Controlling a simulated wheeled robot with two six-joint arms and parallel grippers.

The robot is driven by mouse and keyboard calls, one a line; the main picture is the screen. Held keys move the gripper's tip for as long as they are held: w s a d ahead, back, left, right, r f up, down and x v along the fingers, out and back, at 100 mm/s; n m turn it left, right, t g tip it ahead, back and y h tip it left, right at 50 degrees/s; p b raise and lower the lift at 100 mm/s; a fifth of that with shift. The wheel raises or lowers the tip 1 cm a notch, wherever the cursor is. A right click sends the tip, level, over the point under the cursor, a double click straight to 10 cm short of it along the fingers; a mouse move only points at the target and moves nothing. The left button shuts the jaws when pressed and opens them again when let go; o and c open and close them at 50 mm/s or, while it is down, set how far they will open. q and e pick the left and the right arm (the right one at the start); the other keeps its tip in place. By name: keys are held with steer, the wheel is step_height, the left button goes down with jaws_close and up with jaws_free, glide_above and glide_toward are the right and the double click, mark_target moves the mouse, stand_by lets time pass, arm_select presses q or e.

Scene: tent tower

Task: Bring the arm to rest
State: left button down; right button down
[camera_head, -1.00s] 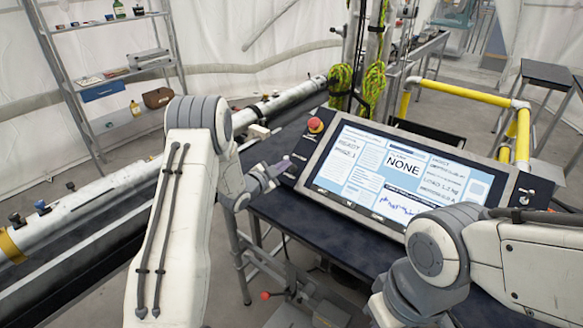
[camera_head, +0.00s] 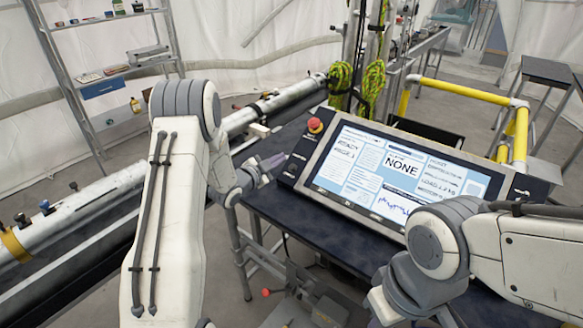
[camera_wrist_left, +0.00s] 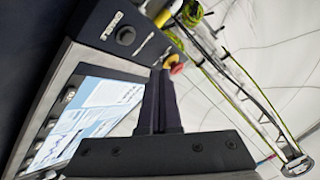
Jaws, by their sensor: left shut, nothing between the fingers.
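My left arm (camera_head: 172,200) comes in from the lower left, with its elbow raised in front of the shelf. My left gripper (camera_head: 275,162) is at the left edge of the console, over the dark table, and small in the head view. In the left wrist view its dark fingers (camera_wrist_left: 160,90) are together with nothing between them, with the console panel behind them. My right arm (camera_head: 530,255) comes in from the right, bent in front of the console. Its gripper is out of the picture.
The console screen (camera_head: 400,172) stands tilted on the dark table (camera_head: 300,228). A red emergency button (camera_head: 315,125) is at its upper left corner, close to my left gripper. A long white tube (camera_head: 95,200) runs behind my left arm. A yellow rail (camera_head: 465,92) stands behind the console.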

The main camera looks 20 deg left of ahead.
arm_select(q)
steer(key=s+d+r+n+g+y, duration=0.1)
steer(key=s+d+r+g, duration=0.15)
steer(key=d, duration=0.65)
steer(key=s+d+r+n+g+y, duration=0.15)
steer(key=s+d+g, duration=0.35)
steer(key=s+d, duration=0.5)
steer(key=s+d+r+n+g+b, duration=0.1)
steer(key=s+g, duration=0.7)
steer(key=s, duration=2.3)
steer(key=shift+s+d+r+n+y, duration=0.25)
steer(key=shift+d+r+n+y, duration=0.2)
steer(key=shift+d, duration=0.25)
steer(key=shift+d, duration=0.1)
